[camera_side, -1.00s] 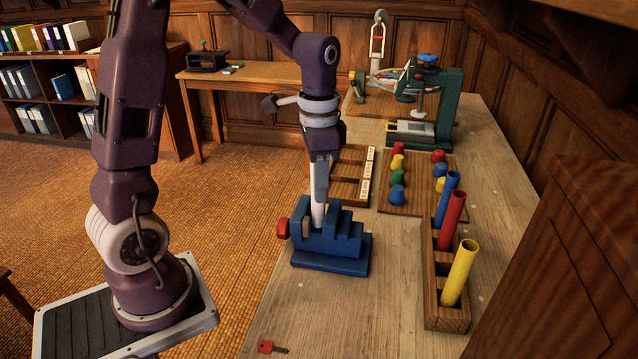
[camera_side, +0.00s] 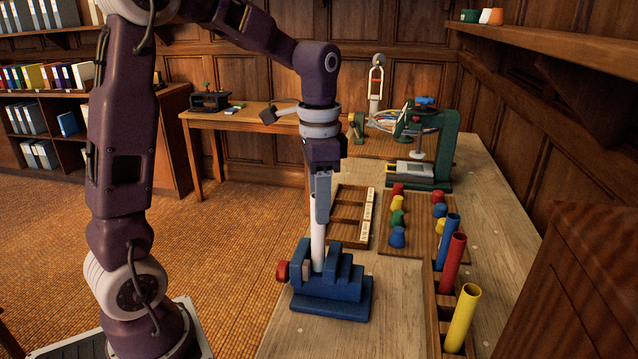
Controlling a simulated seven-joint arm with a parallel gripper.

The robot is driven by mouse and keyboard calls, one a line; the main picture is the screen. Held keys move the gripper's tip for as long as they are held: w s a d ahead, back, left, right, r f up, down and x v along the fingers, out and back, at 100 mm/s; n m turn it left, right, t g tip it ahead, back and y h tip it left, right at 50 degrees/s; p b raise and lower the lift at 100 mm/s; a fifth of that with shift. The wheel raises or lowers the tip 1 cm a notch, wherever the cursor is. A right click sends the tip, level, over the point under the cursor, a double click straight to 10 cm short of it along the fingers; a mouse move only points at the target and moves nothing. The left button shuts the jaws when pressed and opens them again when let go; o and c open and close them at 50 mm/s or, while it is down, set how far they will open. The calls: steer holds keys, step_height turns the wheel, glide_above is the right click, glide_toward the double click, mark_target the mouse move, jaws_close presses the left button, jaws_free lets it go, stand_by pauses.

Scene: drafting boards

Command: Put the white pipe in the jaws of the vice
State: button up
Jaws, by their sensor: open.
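The white pipe (camera_side: 317,248) stands upright with its lower end between the jaws of the blue vice (camera_side: 335,297), which sits on the near part of the bench. The vice has a red knob on its left side. My gripper (camera_side: 321,208) points straight down above the vice, its jaws open. Its grey fingers are beside the upper part of the pipe and hide some of it. Whether a finger touches the pipe I cannot tell.
A wooden rack (camera_side: 437,305) with blue, red and yellow tubes stands right of the vice. Behind are a board of coloured knobs (camera_side: 415,222), a slotted wooden frame (camera_side: 350,218) and a green press (camera_side: 440,150). The bench between vice and rack is clear.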

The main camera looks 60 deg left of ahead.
step_height(320, 180, up, 6)
steer(key=shift+s+d+r, duration=0.1)
steer(key=shift+s+r, duration=0.05)
steer(key=shift+r, duration=0.05)
steer(key=s+d+f+n+t, duration=0.1)
steer(key=s+d, duration=0.3)
steer(key=s, duration=0.4)
steer(key=s+d+f+n+t, duration=0.1)
steer(key=s+d+n+t, duration=0.2)
steer(key=s, duration=0.6)
steer(key=shift+s+d+n+t, duration=0.15)
steer(key=shift+d+n+t, duration=0.15)
steer(key=shift+d+t, duration=0.4)
steer(key=shift+o, duration=0.2)
steer(key=shift+a+r, duration=0.1)
steer(key=shift+a, duration=0.1)
